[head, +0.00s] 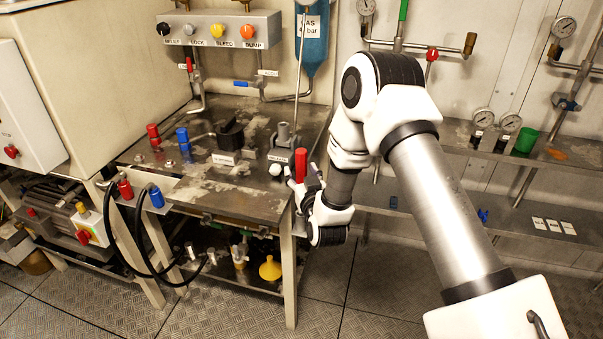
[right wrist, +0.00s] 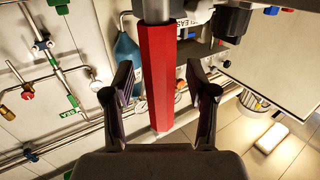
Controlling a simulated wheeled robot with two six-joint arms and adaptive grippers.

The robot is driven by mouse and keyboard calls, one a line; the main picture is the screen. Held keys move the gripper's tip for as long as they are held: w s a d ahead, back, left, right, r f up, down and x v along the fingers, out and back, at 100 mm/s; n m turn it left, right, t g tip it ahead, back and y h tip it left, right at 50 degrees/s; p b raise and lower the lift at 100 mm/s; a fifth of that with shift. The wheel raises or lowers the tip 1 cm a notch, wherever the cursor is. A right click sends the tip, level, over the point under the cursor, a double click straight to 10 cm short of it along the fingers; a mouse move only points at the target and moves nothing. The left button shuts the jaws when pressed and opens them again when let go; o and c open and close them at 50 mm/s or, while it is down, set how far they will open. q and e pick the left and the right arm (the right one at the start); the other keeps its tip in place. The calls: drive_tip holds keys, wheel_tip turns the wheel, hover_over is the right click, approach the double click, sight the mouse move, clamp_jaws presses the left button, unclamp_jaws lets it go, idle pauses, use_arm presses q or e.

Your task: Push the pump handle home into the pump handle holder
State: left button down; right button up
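The red pump handle (head: 300,165) stands roughly upright at the right front corner of the bench. In the right wrist view, the red handle (right wrist: 158,75) lies between the fingers of my right gripper (right wrist: 164,95), with a visible gap on each side. The right gripper (head: 308,178) is open beside the handle in the head view. A grey upright socket on a base (head: 283,134), perhaps the pump handle holder, stands just behind the handle; I cannot tell for sure. The handle's lower end is hidden by the gripper. My left gripper is not in view.
The steel bench (head: 215,195) carries red and blue fittings and a black block (head: 230,133). A valve panel (head: 220,30) is behind it. Black hoses (head: 118,235) hang at the front left. A shelf with gauges (head: 484,118) is at right.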

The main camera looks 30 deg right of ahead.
drive_tip(key=v, duration=1.2)
drive_tip(key=shift+f, duration=0.1)
drive_tip(key=s+a+f+n+g+y+p, duration=0.25)
drive_tip(key=s+a+f+g, duration=0.2)
drive_tip(key=f, duration=0.35)
drive_tip(key=s+a+f+n+g+y+p, duration=0.1)
drive_tip(key=s+a+f+g+y+p, duration=0.15)
drive_tip(key=s+f, duration=0.4)
drive_tip(key=s+a+f+g, duration=0.1)
drive_tip(key=s+f+g, duration=0.2)
drive_tip(key=s, duration=0.4)
drive_tip(key=s+a+f+g, duration=0.2)
drive_tip(key=s+f+g, duration=0.2)
drive_tip(key=s+g, duration=0.2)
drive_tip(key=shift+s+f+y, duration=0.3)
drive_tip(key=shift+s, duration=0.65)
